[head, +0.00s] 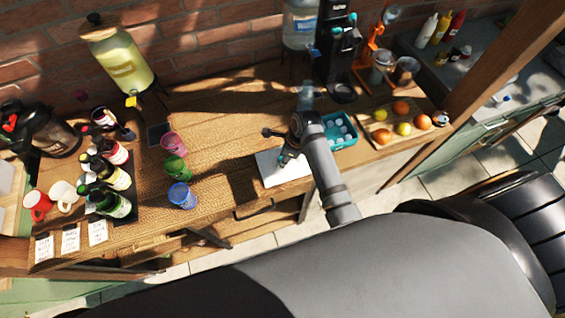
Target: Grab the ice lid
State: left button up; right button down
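A flat white square (293,174), which looks like the ice lid, lies on the wooden table near its front edge. To its right stands an open teal container (353,141) with several pale ice pieces in it. My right gripper (284,158) points down at the upper part of the white square, and partly covers it. I cannot tell whether it touches the square, or whether its fingers are open or shut. My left gripper is not in view.
Blue, green and pink cups (182,196) stand left of the white square, with bottles and mugs further left. A wooden board (385,136) with several fruits is at the right. A drink dispenser (120,62) and a black machine (335,45) stand at the back. The table's middle is clear.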

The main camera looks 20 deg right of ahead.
notch_tip(320, 180, up, 10)
jog(key=b, duration=0.2)
jog(key=shift+w+r, duration=0.1)
jog(key=shift+w, duration=0.05)
